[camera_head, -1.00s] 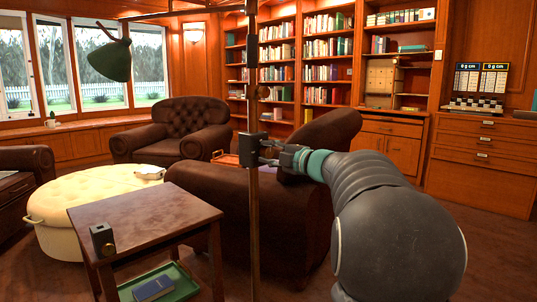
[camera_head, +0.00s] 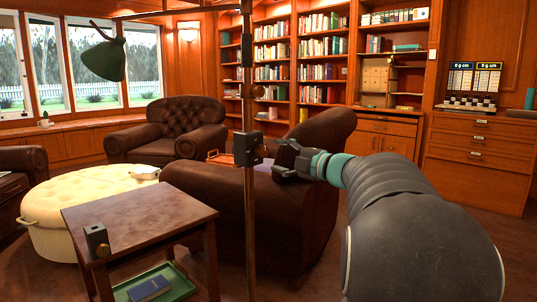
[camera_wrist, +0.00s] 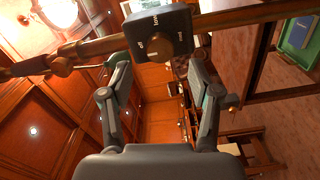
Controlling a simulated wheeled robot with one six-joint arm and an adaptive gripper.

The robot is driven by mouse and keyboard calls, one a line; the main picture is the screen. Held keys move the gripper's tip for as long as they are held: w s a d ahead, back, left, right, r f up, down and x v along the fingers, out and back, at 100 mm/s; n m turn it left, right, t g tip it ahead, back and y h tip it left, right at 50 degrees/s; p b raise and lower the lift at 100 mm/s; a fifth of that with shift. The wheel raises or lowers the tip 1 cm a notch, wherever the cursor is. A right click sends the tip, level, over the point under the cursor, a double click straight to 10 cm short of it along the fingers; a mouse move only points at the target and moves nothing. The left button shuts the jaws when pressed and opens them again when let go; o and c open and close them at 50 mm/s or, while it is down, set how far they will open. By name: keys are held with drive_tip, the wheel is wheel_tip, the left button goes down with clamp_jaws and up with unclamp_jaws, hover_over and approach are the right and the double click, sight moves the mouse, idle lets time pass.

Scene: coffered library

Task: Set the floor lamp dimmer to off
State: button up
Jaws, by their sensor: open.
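The floor lamp's brass pole (camera_head: 249,215) stands upright in front of me, with its green shade (camera_head: 104,60) hanging at upper left. The black dimmer box (camera_head: 243,150) sits on the pole. In the wrist view the dimmer box (camera_wrist: 145,30) carries a round brass knob (camera_wrist: 181,44) and white lettering, including "off" and "low". I cannot tell which mark the knob points to. My gripper (camera_head: 284,157) is just right of the dimmer. In the wrist view its two fingers (camera_wrist: 157,60) are spread and empty, below the box, apart from the knob.
A small wooden side table (camera_head: 140,215) stands at front left with a small dark block (camera_head: 97,240) on it. A brown leather armchair (camera_head: 285,205) stands close behind the pole and gripper. A cream ottoman (camera_head: 75,215) is at left. Open floor lies at right.

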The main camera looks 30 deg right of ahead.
drive_tip(key=shift+v, duration=2.75)
